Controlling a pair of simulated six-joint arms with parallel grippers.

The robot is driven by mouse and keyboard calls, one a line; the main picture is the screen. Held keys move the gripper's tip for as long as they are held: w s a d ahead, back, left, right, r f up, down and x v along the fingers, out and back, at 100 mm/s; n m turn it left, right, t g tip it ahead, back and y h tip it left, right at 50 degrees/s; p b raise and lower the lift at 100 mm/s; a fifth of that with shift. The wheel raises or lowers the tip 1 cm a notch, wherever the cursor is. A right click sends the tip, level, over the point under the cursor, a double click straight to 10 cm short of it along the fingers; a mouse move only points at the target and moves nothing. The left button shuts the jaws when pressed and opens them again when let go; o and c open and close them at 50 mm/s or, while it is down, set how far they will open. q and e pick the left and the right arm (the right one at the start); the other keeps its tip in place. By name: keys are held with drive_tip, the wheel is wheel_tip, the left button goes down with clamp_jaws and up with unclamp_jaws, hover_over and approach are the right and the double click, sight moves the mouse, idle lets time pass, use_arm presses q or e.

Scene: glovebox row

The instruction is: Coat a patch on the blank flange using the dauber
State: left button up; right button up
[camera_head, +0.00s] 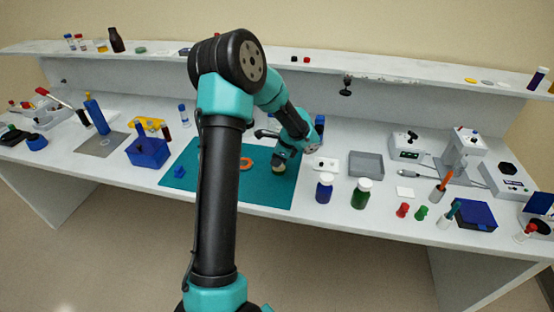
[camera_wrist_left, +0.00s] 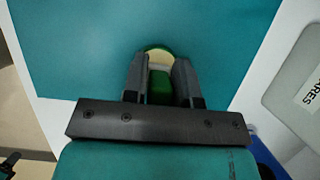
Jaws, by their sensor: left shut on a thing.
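My left gripper (camera_head: 282,160) is low over the right part of the teal mat (camera_head: 270,192). In the left wrist view its fingers (camera_wrist_left: 160,68) are shut on a green-handled thing, seemingly the dauber (camera_wrist_left: 160,86). A round cream face with a green rim (camera_wrist_left: 158,51) shows just beyond the fingertips; I cannot tell whether it is part of the dauber or a separate piece, or whether it touches the mat. An orange ring (camera_head: 247,163) lies on the mat left of the gripper, partly behind my arm. I cannot clearly identify the blank flange. My right gripper is not in view.
A blue box (camera_head: 149,153) stands left of the mat. A blue bottle (camera_head: 324,189), a green bottle (camera_head: 361,194) and a grey tray (camera_head: 366,165) stand to its right. The mat's front right is bare.

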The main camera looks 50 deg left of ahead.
use_arm(q)
drive_tip(key=shift+f, duration=0.6)
idle(1.8)
drive_tip(key=shift+r, duration=3.6)
